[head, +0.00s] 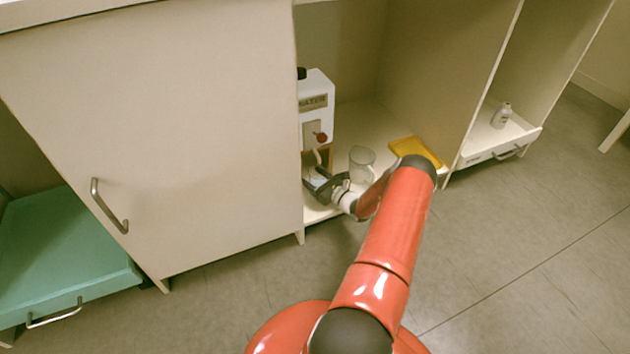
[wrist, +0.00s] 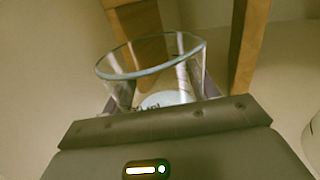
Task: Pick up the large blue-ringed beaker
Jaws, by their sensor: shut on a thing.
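A clear glass beaker with a pale blue ring at its rim (wrist: 120,72) stands between my jaws in the wrist view, with dark printing and a pale blue patch low on it. My gripper (head: 322,186) is shut on this beaker, one finger on each side. In the head view the gripper is low inside the open cabinet bay, in front of the white dispenser, and the held beaker is mostly hidden there. A second clear glass beaker (head: 361,160) stands on the cabinet floor just right of my gripper.
The white dispenser (head: 318,95) with a red knob and wooden frame (wrist: 250,40) stands close behind the held beaker. A yellow item (head: 415,150) lies at the bay's right front. A small white bottle (head: 502,115) stands in the right bay. A closed door (head: 180,130) borders the left.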

